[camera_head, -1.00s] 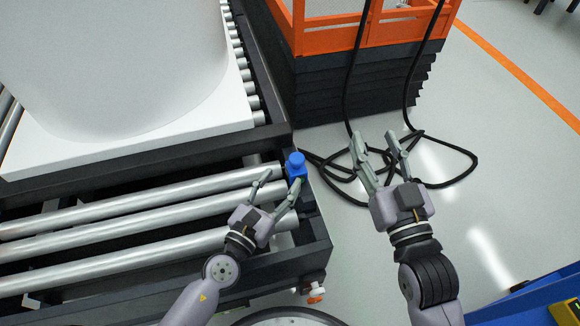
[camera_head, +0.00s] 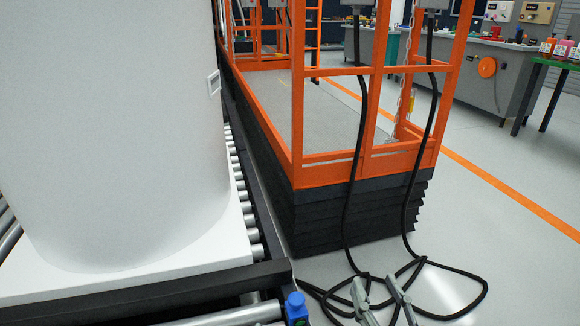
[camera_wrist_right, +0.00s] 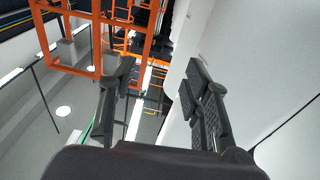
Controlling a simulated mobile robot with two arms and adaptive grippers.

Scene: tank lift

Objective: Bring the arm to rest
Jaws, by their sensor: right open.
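My right gripper (camera_head: 378,298) shows at the bottom edge of the head view, with only its fingers in the picture. They are spread apart with nothing between them, in front of the black cables on the floor. In the right wrist view the same gripper (camera_wrist_right: 165,90) has its two fingers wide apart and empty. My left gripper is outside the head view.
A large white tank (camera_head: 110,120) stands on a white base on the roller conveyor (camera_head: 150,300). A blue knob (camera_head: 296,306) sits at the conveyor's corner. An orange-railed lift platform (camera_head: 325,172) stands behind. Black cables (camera_head: 440,268) loop on the floor. Open floor lies right.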

